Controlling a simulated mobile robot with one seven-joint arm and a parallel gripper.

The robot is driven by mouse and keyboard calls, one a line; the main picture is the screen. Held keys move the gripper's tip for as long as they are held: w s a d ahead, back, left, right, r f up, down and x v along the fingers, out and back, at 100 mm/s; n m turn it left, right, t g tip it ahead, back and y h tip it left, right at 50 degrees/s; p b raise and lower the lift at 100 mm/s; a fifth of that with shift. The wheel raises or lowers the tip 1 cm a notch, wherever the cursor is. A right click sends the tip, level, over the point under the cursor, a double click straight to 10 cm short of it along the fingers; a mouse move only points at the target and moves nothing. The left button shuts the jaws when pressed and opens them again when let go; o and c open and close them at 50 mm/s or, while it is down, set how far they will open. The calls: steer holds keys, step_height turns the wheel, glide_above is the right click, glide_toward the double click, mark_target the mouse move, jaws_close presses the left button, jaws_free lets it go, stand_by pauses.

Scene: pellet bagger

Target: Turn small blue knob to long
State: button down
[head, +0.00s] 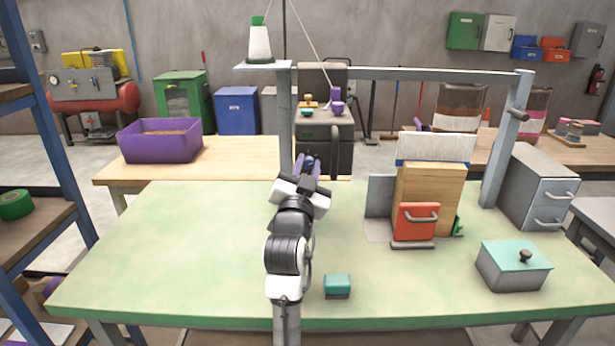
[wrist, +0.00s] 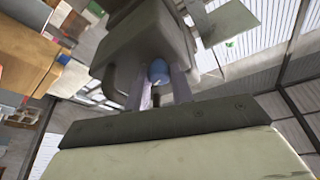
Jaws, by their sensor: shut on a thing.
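The small blue knob (wrist: 158,72) shows in the wrist view, on the face of a dark grey machine. My gripper (wrist: 159,92) has its two pale purple fingers on either side of the knob and is shut on it. No marking for long is readable in either view.
On the machine sit an orange knob (head: 307,98) and purple parts (head: 336,94). A white spool (head: 259,42) stands on a post at left. A teal-lidded box (head: 515,258) is front right.

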steer(key=m+g+h+b, duration=0.1)
steer(key=m+b, duration=0.1)
steer(key=m, duration=0.1)
steer(key=m+h+b, duration=0.1)
steer(key=m+b, duration=0.1)
steer(key=m, duration=0.2)
steer(key=shift+a+g, duration=0.1)
steer(key=shift+g, duration=0.3)
steer(key=shift+r+m+g+h+b, duration=0.15)
steer(key=shift+m+g+b, duration=0.3)
steer(key=shift+m, duration=0.85)
steer(key=shift+m+g+h+b, duration=0.15)
steer(key=shift+m+g+b, duration=0.3)
steer(key=shift+m, duration=0.85)
steer(key=c, duration=2.2)
jaws_free()
steer(key=c, duration=1.2)
jaws_free()
steer(key=shift+c, duration=0.2)
steer(key=r+b+v, duration=0.1)
steer(key=b+v, duration=0.1)
steer(key=v, duration=1.1)
steer(key=shift+s+a+f+b, duration=0.2)
steer(key=shift+s+f+b, duration=0.15)
steer(key=shift+f, duration=0.15)
